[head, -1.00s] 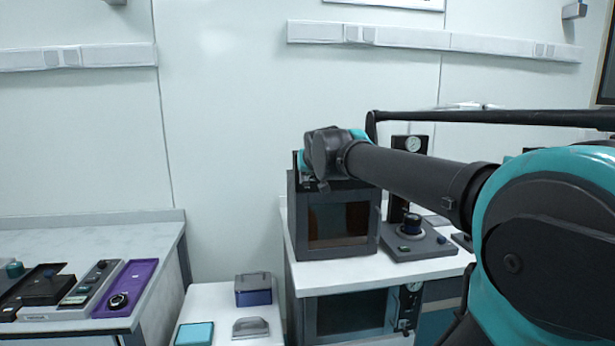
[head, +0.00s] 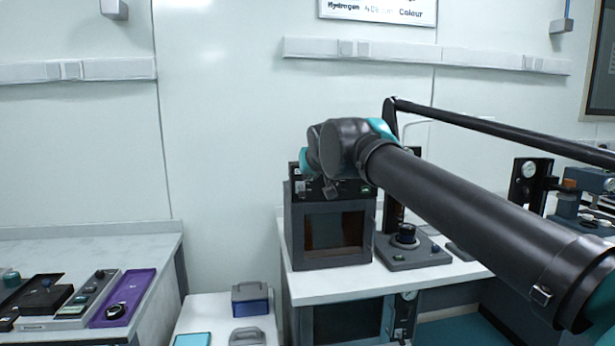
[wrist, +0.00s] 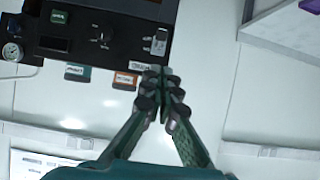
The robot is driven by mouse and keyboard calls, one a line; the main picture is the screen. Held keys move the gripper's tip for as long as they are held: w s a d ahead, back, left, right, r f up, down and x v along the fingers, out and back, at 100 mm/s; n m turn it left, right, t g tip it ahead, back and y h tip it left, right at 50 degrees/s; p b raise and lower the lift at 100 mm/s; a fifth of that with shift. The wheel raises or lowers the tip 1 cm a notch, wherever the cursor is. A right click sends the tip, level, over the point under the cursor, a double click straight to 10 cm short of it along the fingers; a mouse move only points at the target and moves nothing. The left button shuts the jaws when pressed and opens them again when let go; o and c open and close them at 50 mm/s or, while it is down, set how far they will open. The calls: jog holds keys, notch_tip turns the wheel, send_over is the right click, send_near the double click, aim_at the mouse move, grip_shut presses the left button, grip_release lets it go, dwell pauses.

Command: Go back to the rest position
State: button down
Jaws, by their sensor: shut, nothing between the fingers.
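My gripper shows in the wrist view (wrist: 162,85), with its two fingers shut together and nothing between them. Its fingertips appear just below the edge of a dark control panel (wrist: 105,32) with a knob, a switch and small labels. In the head view my dark arm reaches from the lower right to the middle, in front of a dark oven-like box (head: 335,236) with a brown window.
A white bench (head: 345,286) carries the box and a dark dial instrument (head: 408,250). A lower white table (head: 205,318) holds a blue-grey box (head: 250,300). The left bench (head: 150,245) holds a purple tray (head: 122,298) and several devices.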

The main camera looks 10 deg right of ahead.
jog(key=shift+s+r, duration=0.1)
jog(key=shift+s, duration=0.15)
jog(key=s+d+f+g, duration=0.1)
jog(key=s+f+g, duration=0.1)
jog(key=f, duration=0.9)
jog(key=s+d+f+g, duration=0.2)
jog(key=f, duration=0.9)
jog(key=s+f+g, duration=0.2)
jog(key=s+f, duration=0.6)
jog(key=f, duration=0.2)
jog(key=s+f+g, duration=0.2)
jog(key=s+f, duration=0.6)
jog(key=f, duration=0.3)
jog(key=shift+d, duration=0.4)
jog(key=shift+f, duration=0.1)
